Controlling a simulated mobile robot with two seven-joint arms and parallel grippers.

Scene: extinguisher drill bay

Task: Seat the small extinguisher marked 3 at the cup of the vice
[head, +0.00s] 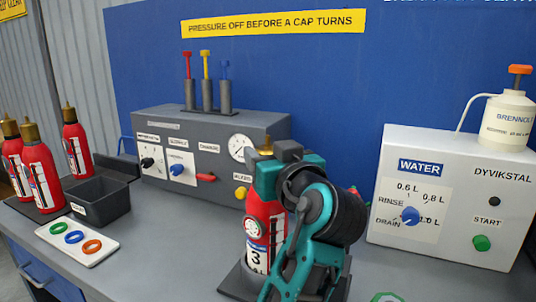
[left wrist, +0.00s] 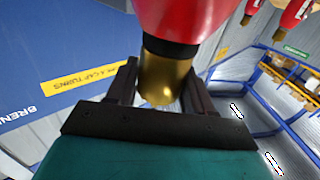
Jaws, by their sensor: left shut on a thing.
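The small red extinguisher marked 3 (head: 256,228) is upright at the front middle of the bench in the head view. My left gripper (head: 265,153) is shut on its brass cap, from above and to the right. In the left wrist view the brass cap (left wrist: 163,80) is between the fingers of my left gripper (left wrist: 160,88), with the red body beyond it. A dark grey base, apparently the vice (head: 232,281), shows under the extinguisher's bottom. My arm covers its right side, and I cannot tell whether the bottom rests in the cup. My right gripper is not in view.
A grey control box (head: 215,150) with a gauge stands behind. A white water unit (head: 440,235) stands at the right. At the left are several other extinguishers (head: 40,170), a black bin (head: 100,205) and a tray of coloured rings (head: 60,248). Bare bench lies left of the vice.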

